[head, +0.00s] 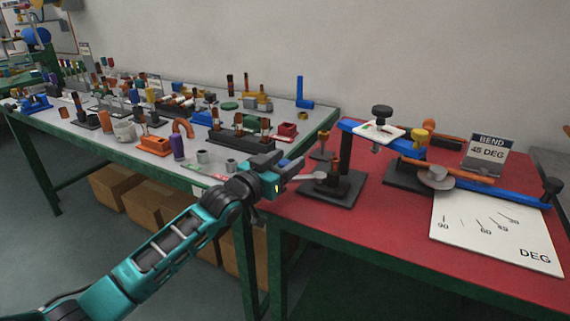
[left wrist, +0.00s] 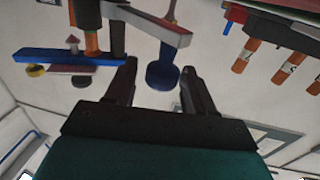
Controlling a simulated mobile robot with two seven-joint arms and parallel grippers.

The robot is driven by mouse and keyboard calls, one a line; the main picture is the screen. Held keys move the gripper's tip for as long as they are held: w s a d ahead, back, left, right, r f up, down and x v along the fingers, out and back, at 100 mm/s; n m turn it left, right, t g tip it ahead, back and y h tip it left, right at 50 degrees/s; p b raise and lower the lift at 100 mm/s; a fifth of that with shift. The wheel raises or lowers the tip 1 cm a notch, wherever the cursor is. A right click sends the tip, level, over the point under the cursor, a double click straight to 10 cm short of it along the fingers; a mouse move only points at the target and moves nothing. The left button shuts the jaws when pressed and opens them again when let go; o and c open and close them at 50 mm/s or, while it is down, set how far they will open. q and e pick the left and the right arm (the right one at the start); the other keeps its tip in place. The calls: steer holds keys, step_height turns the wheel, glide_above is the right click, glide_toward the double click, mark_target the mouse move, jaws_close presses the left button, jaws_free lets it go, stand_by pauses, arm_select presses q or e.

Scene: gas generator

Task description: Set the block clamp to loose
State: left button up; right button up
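No part is labelled as the block clamp. Nearest my left gripper (head: 292,168) is a small dark stand (head: 338,190) with an orange-brown post on the red table. A pale grey lever (head: 312,176) points from it toward my fingers. In the left wrist view my left gripper (left wrist: 158,88) is open, its two dark fingers apart. My right gripper is not in view.
The red table (head: 385,222) also holds a blue bar (head: 520,193), a black knob (head: 382,111) over a white plate, a "BEND 45 DEG" sign (head: 487,153) and an angle scale (head: 495,232). A crowded grey table (head: 325,120) stands left. The red table's front is clear.

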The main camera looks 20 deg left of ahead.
arm_select(q)
steer(key=shift+f, duration=0.2)
steer(key=shift+s+a, duration=0.2)
steer(key=shift+s, duration=0.4)
steer(key=p+v, duration=0.2)
steer(key=v, duration=0.9)
steer(key=shift+s+a+r, duration=0.15)
steer(key=shift+s+r, duration=0.05)
steer(key=shift+s, duration=0.05)
steer(key=shift+c, duration=0.2)
